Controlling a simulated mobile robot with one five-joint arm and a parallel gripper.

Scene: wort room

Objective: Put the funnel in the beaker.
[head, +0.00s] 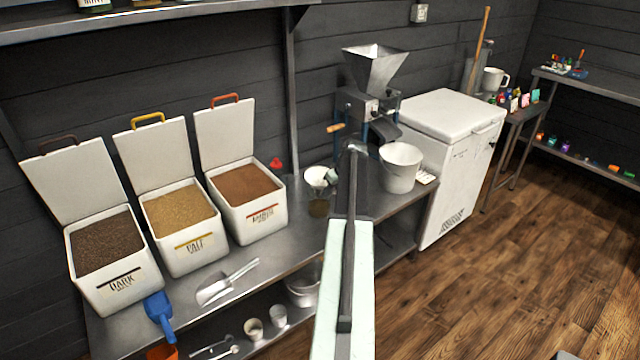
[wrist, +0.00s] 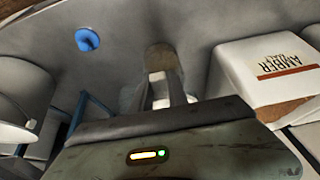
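The white funnel (head: 316,178) is upright above the back half of the steel bench in the head view. The beaker (head: 318,208), with brownish contents, shows directly below it. I cannot tell whether the spout is inside the beaker or just over it. My gripper (head: 331,175) is at the funnel's right side and appears shut on it. In the wrist view the fingers (wrist: 168,92) are close together with the pale, translucent funnel (wrist: 131,96) around them. The brownish beaker (wrist: 160,56) is just beyond the fingertips.
Open grain bins, including the amber bin (head: 246,205), stand left of the beaker. The grain mill (head: 370,100) and white bucket (head: 399,168) stand to the right. A metal scoop (head: 226,283) lies in front on the bench. A blue ring-shaped thing (wrist: 87,40) shows in the wrist view.

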